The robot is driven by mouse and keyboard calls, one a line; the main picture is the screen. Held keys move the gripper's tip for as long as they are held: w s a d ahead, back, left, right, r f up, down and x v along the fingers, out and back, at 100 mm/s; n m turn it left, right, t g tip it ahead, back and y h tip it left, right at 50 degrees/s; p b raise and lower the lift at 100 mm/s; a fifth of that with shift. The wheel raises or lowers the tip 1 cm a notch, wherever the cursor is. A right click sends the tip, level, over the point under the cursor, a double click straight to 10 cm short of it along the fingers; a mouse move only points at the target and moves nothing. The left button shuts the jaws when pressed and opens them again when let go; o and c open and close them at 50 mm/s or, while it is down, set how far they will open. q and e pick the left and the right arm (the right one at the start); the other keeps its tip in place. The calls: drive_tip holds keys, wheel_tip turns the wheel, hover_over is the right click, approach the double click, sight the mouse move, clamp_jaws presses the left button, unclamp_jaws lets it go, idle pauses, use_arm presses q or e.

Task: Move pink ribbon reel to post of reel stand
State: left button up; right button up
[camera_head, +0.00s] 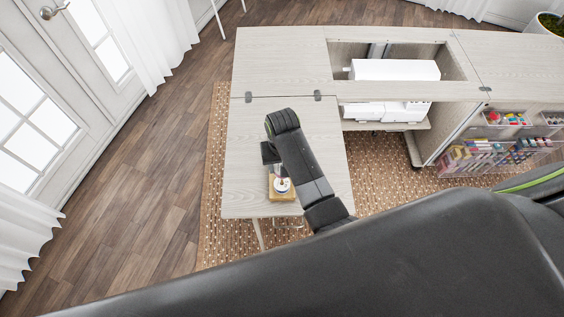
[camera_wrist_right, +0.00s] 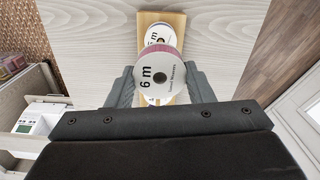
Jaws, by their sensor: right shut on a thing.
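The pink ribbon reel (camera_wrist_right: 165,68) has a pink rim and a white label reading "6 m". It is held between the fingers of my right gripper (camera_wrist_right: 158,80), its label face towards the wrist camera. In the head view my right gripper (camera_head: 270,153) is over the left leaf of the cabinet, and the held reel is hidden there. The reel stand has a light wooden base (camera_head: 275,195). The base also shows in the right wrist view (camera_wrist_right: 177,20), beyond the held reel, with another white-labelled reel (camera_wrist_right: 157,34) on it. The held reel hides part of the stand. My left gripper is out of view.
The pale wood cabinet top (camera_head: 290,60) has an opening with a white machine (camera_head: 395,70). Clear bins of coloured supplies (camera_head: 490,155) stand at the right. The leaf (camera_head: 250,130) is clear around the stand. My dark arm covers the foreground.

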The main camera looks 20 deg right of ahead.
drive_tip(key=shift+w, duration=0.1)
drive_tip(key=shift+f, duration=0.2)
idle(0.4)
drive_tip(key=shift+f+b, duration=0.3)
drive_tip(key=shift+f, duration=0.4)
drive_tip(key=shift+f+b, duration=0.8)
drive_tip(key=shift+f, duration=0.65)
drive_tip(key=o, duration=1)
